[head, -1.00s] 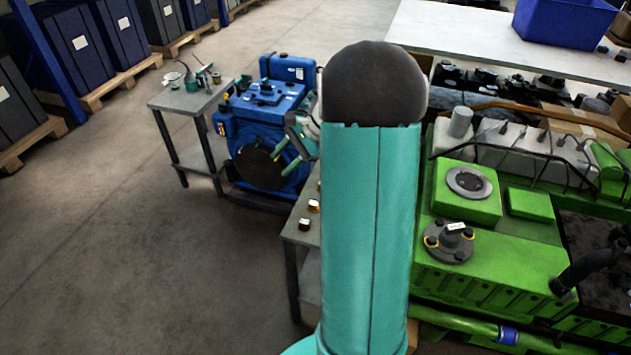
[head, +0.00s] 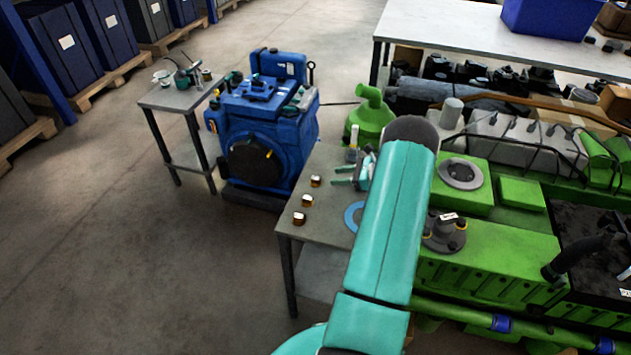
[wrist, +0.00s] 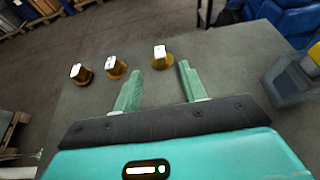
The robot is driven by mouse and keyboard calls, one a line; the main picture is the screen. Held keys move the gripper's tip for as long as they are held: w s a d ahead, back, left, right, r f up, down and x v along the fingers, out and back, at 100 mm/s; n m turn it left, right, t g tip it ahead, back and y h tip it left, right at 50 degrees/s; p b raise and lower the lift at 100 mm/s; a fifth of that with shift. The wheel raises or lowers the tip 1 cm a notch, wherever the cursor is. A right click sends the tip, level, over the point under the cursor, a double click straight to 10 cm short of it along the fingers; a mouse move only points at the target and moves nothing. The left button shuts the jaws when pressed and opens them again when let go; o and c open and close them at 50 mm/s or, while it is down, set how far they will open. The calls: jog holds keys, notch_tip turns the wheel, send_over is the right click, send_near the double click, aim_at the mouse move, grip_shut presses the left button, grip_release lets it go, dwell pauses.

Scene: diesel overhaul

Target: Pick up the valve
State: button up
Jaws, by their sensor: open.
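Three small brass-coloured pieces with white tops stand in a row along the left edge of a grey bench: a far one (head: 316,181), a middle one (head: 306,200) and a near one (head: 299,218). I cannot tell for sure which thing is the valve. My gripper (head: 336,176) is over the bench, right of the far piece, fingers pointing left. In the wrist view my gripper (wrist: 159,76) is open and empty. One brass piece (wrist: 161,60) stands just beyond the gap between the fingertips. The other two (wrist: 115,68) (wrist: 80,74) stand farther left.
The bench (head: 318,235) also bears a blue ring (head: 353,217), partly behind my arm. A grey block with a yellow top (wrist: 292,78) stands right of my gripper. A blue engine (head: 265,130) is behind the bench, a green engine (head: 490,250) to the right.

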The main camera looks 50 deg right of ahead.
aim_at(316, 177)
jog(key=x, duration=0.9)
jog(key=shift+w+a+f, duration=0.1)
jog(key=shift+w, duration=0.05)
grip_shut()
jog(key=shift+r, duration=0.55)
notch_tip(316, 177, up, 2)
jog(key=shift+r, duration=0.25)
jog(key=s+a+r, duration=0.3)
jog(key=a+r, duration=0.6)
jog(key=a, duration=0.4)
jog(key=shift+s+a+r, duration=0.25)
jog(key=shift+s+a, duration=0.05)
